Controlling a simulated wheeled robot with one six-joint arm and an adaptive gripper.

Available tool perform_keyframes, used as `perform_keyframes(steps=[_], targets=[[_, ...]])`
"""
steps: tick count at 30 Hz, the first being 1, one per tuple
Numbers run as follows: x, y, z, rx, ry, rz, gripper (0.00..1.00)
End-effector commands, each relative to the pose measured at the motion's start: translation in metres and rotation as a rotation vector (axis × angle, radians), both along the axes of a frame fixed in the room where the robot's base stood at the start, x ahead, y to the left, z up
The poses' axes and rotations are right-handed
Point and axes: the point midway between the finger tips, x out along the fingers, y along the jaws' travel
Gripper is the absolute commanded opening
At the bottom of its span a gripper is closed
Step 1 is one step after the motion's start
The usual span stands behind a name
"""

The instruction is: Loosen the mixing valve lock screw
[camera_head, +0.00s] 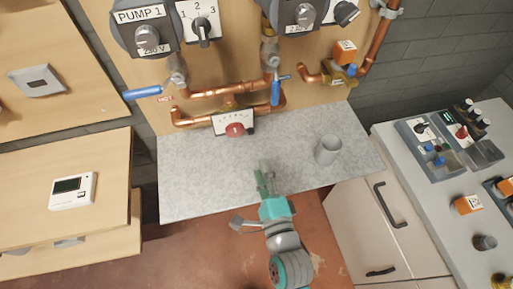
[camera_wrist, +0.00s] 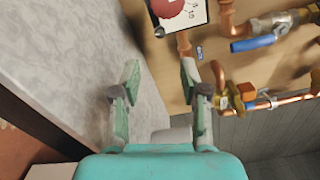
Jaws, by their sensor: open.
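The mixing valve's red knob (camera_head: 235,129) sits on a white scale plate (camera_head: 246,122) low on the wooden board, among copper pipes. In the wrist view, the red knob (camera_wrist: 172,6) is cut by the top edge. A small dark round piece (camera_wrist: 159,32) at the plate's corner looks like the lock screw. I cannot make it out in the head view. My gripper (camera_head: 262,178) is over the front part of the grey worktop, in front of and below the valve. In the wrist view its fingers (camera_wrist: 160,72) are apart, with nothing between the tips.
Blue-handled valves (camera_head: 275,92) and another blue lever (camera_head: 142,92) stick out near the mixing valve. An orange-topped valve (camera_head: 345,52) is at upper right. The worktop's left part is clear.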

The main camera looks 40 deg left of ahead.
Motion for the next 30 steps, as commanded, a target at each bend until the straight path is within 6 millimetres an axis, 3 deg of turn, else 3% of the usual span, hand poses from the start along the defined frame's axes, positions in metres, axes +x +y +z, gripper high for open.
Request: perform_keyframes(steps=[4,11,24,30], targets=[[0.002,0.003,0.0,0.083,0.097,0.001,0.44],[0.011,0.015,0.0,0.104,0.121,0.002,0.44],[0.056,0.067,0.001,0.104,0.119,0.001,0.44],[0.069,0.082,0.0,0.103,0.121,0.001,0.44]])
